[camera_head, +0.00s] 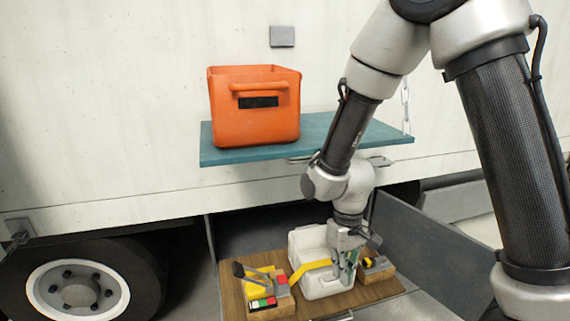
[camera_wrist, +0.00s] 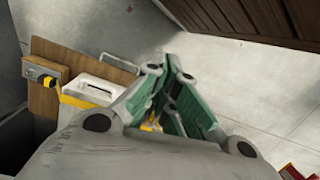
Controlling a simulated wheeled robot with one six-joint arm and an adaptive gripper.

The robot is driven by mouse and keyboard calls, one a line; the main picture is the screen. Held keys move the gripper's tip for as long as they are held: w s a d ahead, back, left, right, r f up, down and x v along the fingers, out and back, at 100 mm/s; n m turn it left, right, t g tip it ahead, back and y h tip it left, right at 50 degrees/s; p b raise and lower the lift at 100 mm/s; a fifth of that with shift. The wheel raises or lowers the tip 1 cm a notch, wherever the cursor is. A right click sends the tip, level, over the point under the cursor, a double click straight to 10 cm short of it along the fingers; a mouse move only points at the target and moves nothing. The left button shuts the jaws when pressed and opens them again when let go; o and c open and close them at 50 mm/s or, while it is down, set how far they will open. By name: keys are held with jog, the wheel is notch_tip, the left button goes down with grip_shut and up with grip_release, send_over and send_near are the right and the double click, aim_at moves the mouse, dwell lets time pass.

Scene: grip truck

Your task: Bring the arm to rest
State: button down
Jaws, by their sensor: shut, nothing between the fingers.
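My gripper (camera_head: 349,260) hangs low over a wooden board, fingers pointing down, beside the right part of a white container (camera_head: 308,245). In the wrist view my gripper (camera_wrist: 158,75) has its green-padded fingers closed together at the tips, with nothing held between them. The white container also shows in the wrist view (camera_wrist: 98,88), left of the fingers. A yellow strap or handle (camera_head: 310,269) runs across the container's front. My arm comes down from the upper right, bent at the elbow, past the front of the teal shelf. The exact gap between fingertips and container cannot be told.
An orange crate (camera_head: 256,118) stands on the teal shelf (camera_head: 375,138) on the truck's side. The wooden board (camera_head: 232,291) carries a yellow-and-grey device (camera_head: 262,288) and a smaller block (camera_head: 378,268). Grey panels (camera_head: 440,245) flank the open compartment. A truck wheel (camera_head: 78,290) stands at left.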

jog(key=s+d+r+m+t, duration=0.2)
jog(key=s+d+r, duration=0.3)
jog(key=d+r, duration=0.6)
jog(key=s+d+r+m+t, duration=0.3)
jog(key=d+r, duration=0.8)
jog(key=r, duration=0.5)
jog(key=shift+s+d+t, duration=0.25)
jog(key=shift+s+t, duration=0.35)
jog(key=shift+s, duration=0.45)
